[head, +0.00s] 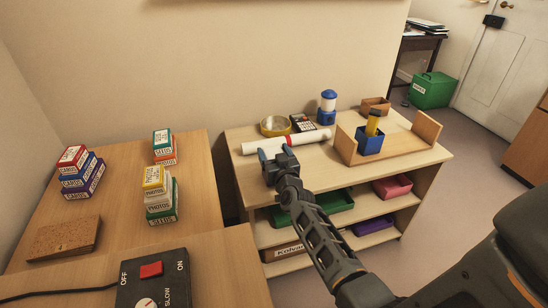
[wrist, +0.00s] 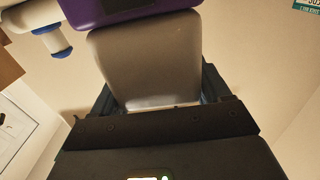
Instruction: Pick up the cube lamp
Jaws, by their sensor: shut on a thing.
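My gripper (head: 278,158) is over the front left of the low shelf unit's top, just in front of a white roll with a red band. In the wrist view, its dark fingers (wrist: 160,104) are closed on either side of a pale grey block with a purple band across it, which looks like the cube lamp (wrist: 145,60). Its lower edge is bright near the fingers. In the head view the held thing is too small and hidden by the gripper to make out.
Stacked boxes (head: 160,200) stand on the left desk.

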